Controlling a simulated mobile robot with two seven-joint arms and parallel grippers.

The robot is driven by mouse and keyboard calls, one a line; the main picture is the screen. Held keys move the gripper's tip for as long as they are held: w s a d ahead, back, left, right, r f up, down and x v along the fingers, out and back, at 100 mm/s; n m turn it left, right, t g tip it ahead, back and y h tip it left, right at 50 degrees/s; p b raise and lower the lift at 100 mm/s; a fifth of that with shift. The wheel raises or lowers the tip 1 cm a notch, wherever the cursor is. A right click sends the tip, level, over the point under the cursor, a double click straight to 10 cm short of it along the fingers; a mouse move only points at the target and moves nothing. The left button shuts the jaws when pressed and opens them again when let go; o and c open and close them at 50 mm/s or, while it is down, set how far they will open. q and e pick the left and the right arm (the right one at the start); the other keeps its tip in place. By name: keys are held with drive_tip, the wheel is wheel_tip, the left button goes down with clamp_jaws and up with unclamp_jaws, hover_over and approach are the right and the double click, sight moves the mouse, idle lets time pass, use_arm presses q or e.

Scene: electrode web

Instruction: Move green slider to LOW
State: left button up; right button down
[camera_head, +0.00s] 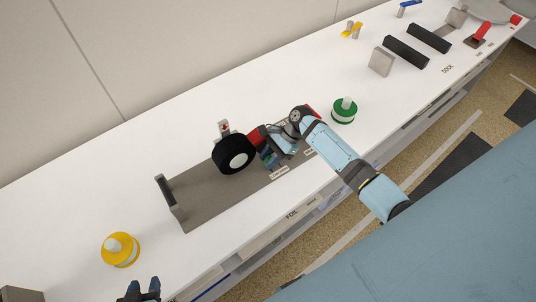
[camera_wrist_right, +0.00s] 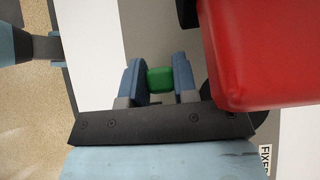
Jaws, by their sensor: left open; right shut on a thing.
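The green slider (camera_wrist_right: 160,79) shows in the right wrist view as a small green block. My right gripper (camera_wrist_right: 159,80) is shut on it, with one blue finger on each side. In the head view my right gripper (camera_head: 270,158) is at the front edge of the grey device plate (camera_head: 217,198), beside a black roller with a white face (camera_head: 235,154). The slider's track and its LOW mark cannot be made out. My left gripper (camera_head: 143,288) is open and empty at the bottom, near the front edge of the bench.
A red block (camera_wrist_right: 265,50) is close beside the right gripper. A green-based knob (camera_head: 344,111) stands right of the arm, and a yellow-based one (camera_head: 120,249) stands at left. Black bars (camera_head: 406,52) lie at the far right.

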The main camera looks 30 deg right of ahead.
drive_tip(key=c, duration=0.9)
unclamp_jaws()
drive_tip(key=v, duration=1.3)
drive_tip(key=shift+d+r, duration=0.25)
drive_tip(key=shift+r, duration=0.05)
